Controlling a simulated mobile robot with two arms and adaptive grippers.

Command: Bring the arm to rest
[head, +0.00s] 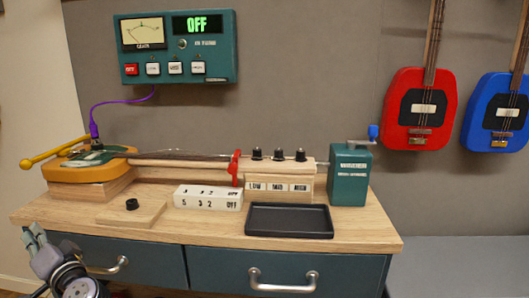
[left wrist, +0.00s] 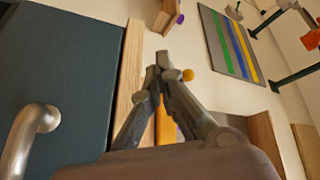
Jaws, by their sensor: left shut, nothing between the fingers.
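My left gripper (head: 38,243) is low at the left front of the wooden bench (head: 370,237), in front of the bench's left drawer. In the left wrist view my left gripper (left wrist: 161,62) is shut and empty, its fingertips together. It appears beside the bench edge (left wrist: 130,70), apart from the drawer handle (left wrist: 30,135). My right gripper is not in either view.
On the bench are a yellow and green instrument body (head: 62,172), a switch block (head: 208,197), a black tray (head: 289,221) and a green crank box (head: 348,175). A wall panel (head: 177,48) reads OFF. Red (head: 418,115) and blue (head: 497,115) guitars hang at right.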

